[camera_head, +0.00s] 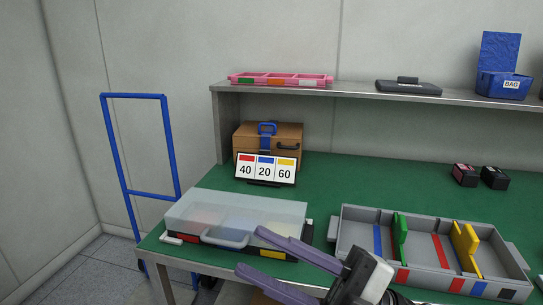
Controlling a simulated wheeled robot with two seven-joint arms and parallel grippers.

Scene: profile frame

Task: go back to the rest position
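My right gripper (250,250) comes in from the bottom edge, with two purple fingers pointing to the upper left. The fingers are spread apart with nothing held between them. They overlap the front right corner of a case with a clear lid (240,212) in the picture; I cannot tell whether they touch it. The case lies at the table's front left, its grey handle towards me. My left gripper is not in view.
A grey frame tray (374,215) with colored dividers lies right of my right gripper on the green table (335,180). A number sign (266,170) stands before a wooden box (290,131). A shelf (350,89) spans the back. A blue cart handle (115,150) stands left.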

